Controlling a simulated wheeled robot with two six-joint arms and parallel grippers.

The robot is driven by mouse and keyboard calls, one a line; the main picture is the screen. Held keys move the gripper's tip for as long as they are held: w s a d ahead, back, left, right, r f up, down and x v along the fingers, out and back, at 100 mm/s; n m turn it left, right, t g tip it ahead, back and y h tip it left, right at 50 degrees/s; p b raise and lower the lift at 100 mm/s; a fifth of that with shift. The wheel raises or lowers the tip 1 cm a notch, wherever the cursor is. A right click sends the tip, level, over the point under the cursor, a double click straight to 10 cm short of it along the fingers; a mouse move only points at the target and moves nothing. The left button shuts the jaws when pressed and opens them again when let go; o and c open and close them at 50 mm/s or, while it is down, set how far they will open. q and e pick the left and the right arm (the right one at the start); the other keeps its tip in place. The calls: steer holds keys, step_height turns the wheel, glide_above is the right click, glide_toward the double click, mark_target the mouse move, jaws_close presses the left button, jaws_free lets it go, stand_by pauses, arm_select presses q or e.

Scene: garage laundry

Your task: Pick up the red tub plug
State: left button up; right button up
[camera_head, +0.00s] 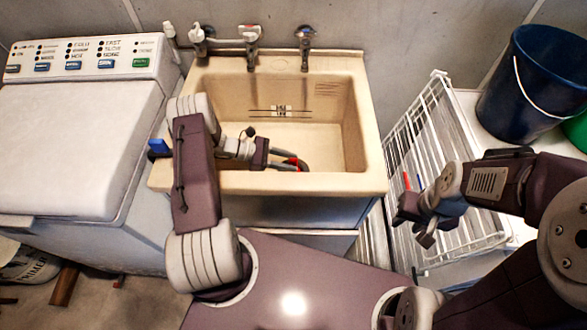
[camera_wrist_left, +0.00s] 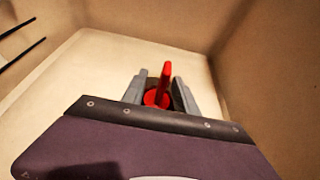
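The red tub plug (camera_head: 292,160) is low in the beige sink basin, partly hidden by my left gripper in the head view. In the left wrist view the plug (camera_wrist_left: 164,84) shows a round red base and an upright red handle. My left gripper (camera_head: 290,163) reaches down into the basin. Its two grey fingers (camera_wrist_left: 161,88) stand on either side of the plug's handle, with gaps visible between, so it is open and not gripping. My right gripper (camera_head: 413,222) hangs to the right of the sink, away from the plug; its finger opening is unclear.
The sink's walls and front rim (camera_head: 330,182) surround my left gripper. Taps (camera_head: 252,40) stand at the back. A washing machine (camera_head: 75,130) is on the left. A white wire rack (camera_head: 432,125) and dark blue bucket (camera_head: 530,85) are on the right. A blue object (camera_head: 159,148) sits by the sink's left edge.

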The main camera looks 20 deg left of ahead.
arm_select(q)
steer(key=x, duration=0.5)
steer(key=shift+s+d+r, duration=0.1)
steer(key=shift+s+d, duration=0.05)
steer(key=shift+d, duration=0.05)
jaws_close()
steer(key=shift+r, duration=0.15)
